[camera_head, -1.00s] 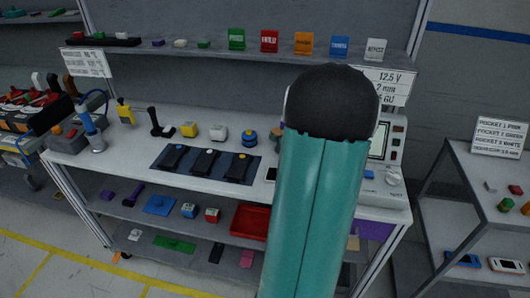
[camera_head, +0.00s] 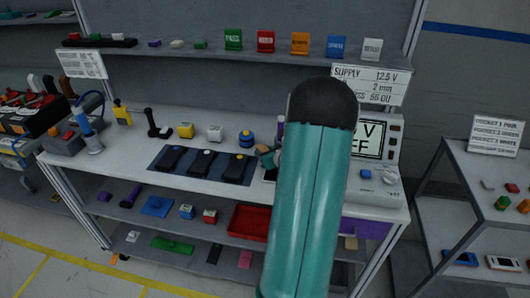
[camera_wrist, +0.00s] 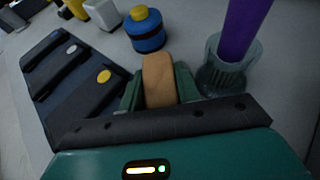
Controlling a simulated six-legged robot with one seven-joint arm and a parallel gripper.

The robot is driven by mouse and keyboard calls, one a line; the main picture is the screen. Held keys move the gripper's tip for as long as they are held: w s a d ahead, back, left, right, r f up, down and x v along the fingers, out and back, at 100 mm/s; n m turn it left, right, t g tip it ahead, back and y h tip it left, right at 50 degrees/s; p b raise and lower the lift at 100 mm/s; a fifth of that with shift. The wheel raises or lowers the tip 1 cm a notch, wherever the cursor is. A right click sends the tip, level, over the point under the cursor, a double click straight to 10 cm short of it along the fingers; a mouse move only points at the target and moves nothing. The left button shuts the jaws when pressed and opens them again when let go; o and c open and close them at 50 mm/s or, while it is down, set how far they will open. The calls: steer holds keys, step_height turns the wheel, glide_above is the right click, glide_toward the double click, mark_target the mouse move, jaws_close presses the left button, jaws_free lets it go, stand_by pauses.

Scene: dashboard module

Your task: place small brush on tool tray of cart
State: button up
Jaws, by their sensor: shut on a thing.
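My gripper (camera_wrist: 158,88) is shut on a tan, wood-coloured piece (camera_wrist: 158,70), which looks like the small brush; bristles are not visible. In the head view, part of my gripper (camera_head: 266,153) and a bit of tan show left of my arm, above the workbench. Most of the gripper is hidden there by my arm. I cannot make out a cart's tool tray for certain in either view.
A purple-handled thing (camera_wrist: 240,28) stands in a clear grey cup (camera_wrist: 222,72), close right of my gripper. A blue-and-yellow knob (camera_wrist: 146,30) is just beyond. Dark modules (camera_head: 203,163) lie left on the workbench (camera_head: 130,140). A red tray (camera_head: 249,222) is on the shelf below.

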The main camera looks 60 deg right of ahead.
steer(key=shift+f, duration=0.15)
steer(key=o, duration=1)
steer(key=shift+c, duration=0.2)
